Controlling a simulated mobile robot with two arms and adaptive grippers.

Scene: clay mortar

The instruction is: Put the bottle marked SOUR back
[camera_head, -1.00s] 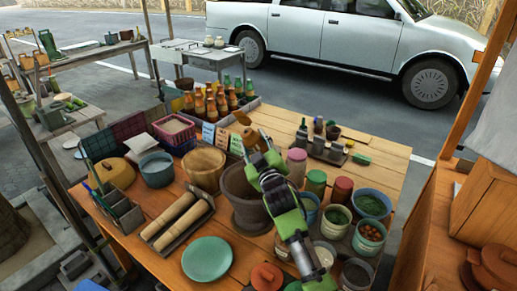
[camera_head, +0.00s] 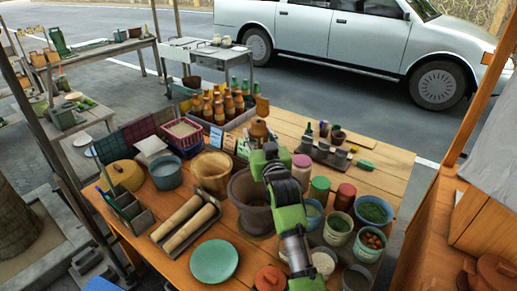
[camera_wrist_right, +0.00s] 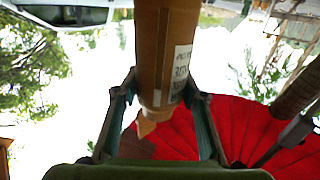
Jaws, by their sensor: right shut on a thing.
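My right gripper (camera_head: 261,150) is shut on a brown bottle (camera_head: 259,129) and holds it up above the wooden table, near the grey mortar bowl. The bottle stands nearly upright in the head view. In the right wrist view the bottle (camera_wrist_right: 166,45) sits between the two fingers, with a pale label (camera_wrist_right: 181,72) partly visible; its text is too small to read surely. A group of similar brown-orange bottles (camera_head: 218,106) stands in a rack at the back of the table, left of the gripper. My left gripper is not in view.
Small cards (camera_head: 229,140) stand in front of the bottle rack. A grey mortar bowl (camera_head: 243,215) and a wooden bowl (camera_head: 212,172) stand near the arm. A dark holder with small bottles (camera_head: 328,152) is at right. Bare table lies to the far right.

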